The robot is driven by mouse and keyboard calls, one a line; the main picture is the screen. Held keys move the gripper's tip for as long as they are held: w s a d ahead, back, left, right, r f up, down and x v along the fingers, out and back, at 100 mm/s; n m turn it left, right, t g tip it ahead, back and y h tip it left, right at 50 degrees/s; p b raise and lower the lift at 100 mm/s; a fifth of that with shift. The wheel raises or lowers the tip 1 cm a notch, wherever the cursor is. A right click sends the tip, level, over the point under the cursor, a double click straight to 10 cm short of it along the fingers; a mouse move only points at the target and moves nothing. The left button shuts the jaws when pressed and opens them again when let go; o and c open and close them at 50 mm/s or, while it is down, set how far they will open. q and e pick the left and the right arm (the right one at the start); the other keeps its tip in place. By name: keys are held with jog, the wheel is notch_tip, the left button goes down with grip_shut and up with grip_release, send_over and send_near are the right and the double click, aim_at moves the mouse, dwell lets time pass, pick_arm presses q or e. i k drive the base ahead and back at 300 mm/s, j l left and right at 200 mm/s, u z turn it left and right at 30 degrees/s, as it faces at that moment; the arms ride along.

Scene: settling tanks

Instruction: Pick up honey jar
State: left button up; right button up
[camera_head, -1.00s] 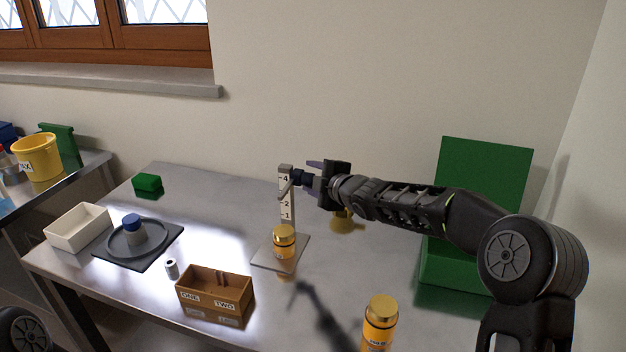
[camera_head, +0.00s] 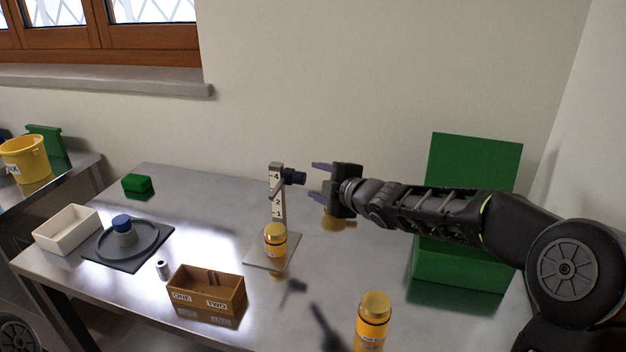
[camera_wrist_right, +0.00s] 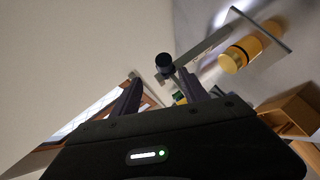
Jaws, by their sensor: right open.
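One honey jar (camera_head: 275,242), orange with a gold lid, stands upright on the flat base of a grey numbered stand (camera_head: 277,205). It also shows in the right wrist view (camera_wrist_right: 240,54). A second, similar jar (camera_head: 372,325) stands at the front of the table, its bottom cut off by the picture edge. My right gripper (camera_head: 316,181) is open and empty, above and right of the stand jar. Its fingers point left toward the stand's black knob (camera_head: 294,177), apart from it. My left gripper is out of view.
A brown box marked ONE and TWO (camera_head: 206,296) stands left of the stand. A yellow funnel-like thing (camera_head: 338,219) shows partly behind my right gripper. A green box (camera_head: 463,262) is at the right. A tray with a blue-topped weight (camera_head: 122,222) is at the left.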

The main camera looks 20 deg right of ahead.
aim_at(274, 249)
jog(key=k+j, duration=0.25)
jog(key=k, duration=0.25)
jog(key=k+j, duration=0.2)
jog(key=k, duration=0.25)
